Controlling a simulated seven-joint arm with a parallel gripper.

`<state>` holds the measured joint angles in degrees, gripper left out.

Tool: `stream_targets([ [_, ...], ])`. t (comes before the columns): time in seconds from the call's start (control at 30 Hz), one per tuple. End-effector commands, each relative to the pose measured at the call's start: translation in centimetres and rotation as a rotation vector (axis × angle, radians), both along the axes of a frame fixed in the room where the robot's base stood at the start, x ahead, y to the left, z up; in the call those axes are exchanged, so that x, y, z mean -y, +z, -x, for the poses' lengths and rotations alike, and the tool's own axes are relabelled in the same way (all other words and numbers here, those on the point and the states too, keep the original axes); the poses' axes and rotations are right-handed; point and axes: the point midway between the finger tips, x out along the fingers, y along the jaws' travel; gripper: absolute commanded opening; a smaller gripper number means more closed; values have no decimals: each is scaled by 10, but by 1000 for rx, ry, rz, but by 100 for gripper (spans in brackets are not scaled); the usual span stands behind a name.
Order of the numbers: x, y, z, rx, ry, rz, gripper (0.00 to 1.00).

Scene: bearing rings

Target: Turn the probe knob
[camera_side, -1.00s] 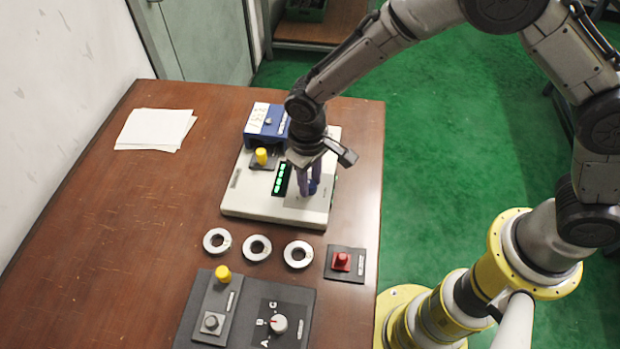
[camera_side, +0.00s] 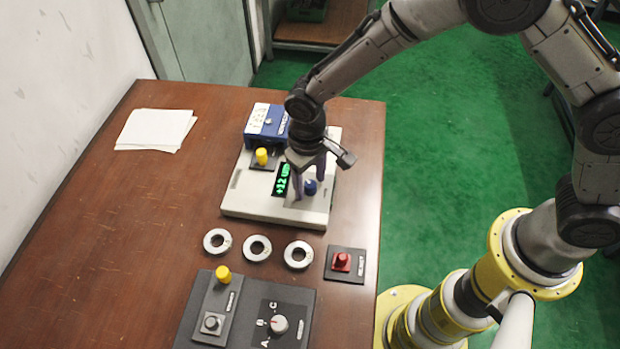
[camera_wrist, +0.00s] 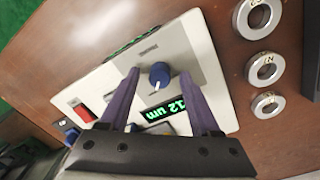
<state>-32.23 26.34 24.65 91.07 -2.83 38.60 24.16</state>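The blue probe knob (camera_side: 310,187) stands on the right front part of the cream gauge unit (camera_side: 247,205). In the wrist view the knob (camera_wrist: 160,75) has a white pointer line and shows between my two purple fingers. My gripper (camera_side: 308,182) is open, with its fingers spread on either side of the knob and a visible gap to it. The fingertips' exact height relative to the knob is hard to tell. The green display (camera_wrist: 164,110) beside the knob reads about 12 um, partly covered by a finger in the wrist view.
A blue block (camera_side: 265,122) and a yellow knob (camera_side: 261,156) sit at the unit's back. Three metal rings (camera_side: 257,248) lie in front, with a red button (camera_side: 341,261) to their right. A dark panel (camera_side: 262,290) with a selector dial is nearest. The table's left is clear except papers (camera_side: 156,129).

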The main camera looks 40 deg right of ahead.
Motion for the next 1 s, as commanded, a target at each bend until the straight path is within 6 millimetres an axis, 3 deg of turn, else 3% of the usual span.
stream_targets([
  [0.27, -1, 8, 0, 2, 1, -1, 64],
  [0.8, -4, 114, 0, 4, 1, -3, 64],
  [1.0, -5, 134, 1, 1, 1, 0, 64],
])
